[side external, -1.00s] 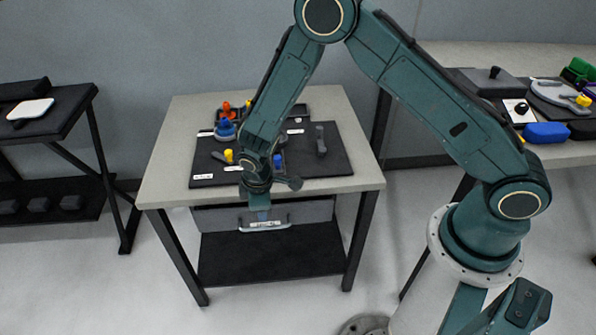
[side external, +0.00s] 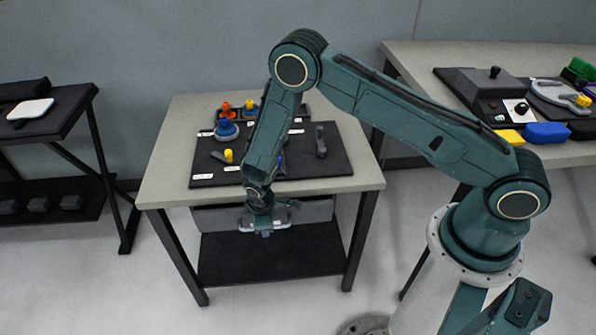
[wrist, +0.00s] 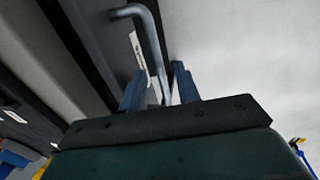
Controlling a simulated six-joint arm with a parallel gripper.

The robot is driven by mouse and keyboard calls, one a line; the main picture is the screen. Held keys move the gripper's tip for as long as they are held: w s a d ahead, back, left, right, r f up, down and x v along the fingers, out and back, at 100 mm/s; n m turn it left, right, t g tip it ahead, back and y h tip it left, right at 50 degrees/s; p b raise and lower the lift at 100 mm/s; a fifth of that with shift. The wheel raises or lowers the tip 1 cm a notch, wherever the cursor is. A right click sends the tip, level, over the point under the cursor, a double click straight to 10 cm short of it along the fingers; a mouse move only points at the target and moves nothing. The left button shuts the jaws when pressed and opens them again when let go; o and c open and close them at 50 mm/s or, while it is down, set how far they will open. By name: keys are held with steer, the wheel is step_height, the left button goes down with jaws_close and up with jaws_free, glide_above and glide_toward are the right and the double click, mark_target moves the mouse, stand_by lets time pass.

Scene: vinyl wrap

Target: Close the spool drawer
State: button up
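The spool drawer (side external: 315,211) has a grey front and sits under the top of the middle table in the side view. How far it stands out is hard to tell. My gripper (side external: 265,234) is at the middle of its front and hides part of it. In the wrist view, the bent metal drawer handle (wrist: 152,45) runs down toward the gap between the two blue fingers of my gripper (wrist: 157,82). The fingers are apart, with space beside the handle. Whether either finger touches it is unclear. A white label (wrist: 137,48) is behind the handle.
The middle table (side external: 165,170) carries a black mat (side external: 335,160) with knobs and small parts. A dark lower shelf (side external: 270,258) is below the drawer. A black table (side external: 60,115) is at left and a grey bench (side external: 450,55) at right. The floor in front is clear.

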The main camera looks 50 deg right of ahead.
jaws_close()
steer(key=shift+w+d, duration=1.35)
jaws_free()
steer(key=shift+a+r, duration=0.1)
steer(key=shift+r, duration=0.05)
step_height(320, 180, up, 13)
steer(key=s+a, duration=0.1)
steer(key=s, duration=0.1)
steer(key=shift+a+r, duration=0.15)
steer(key=shift+a, duration=0.2)
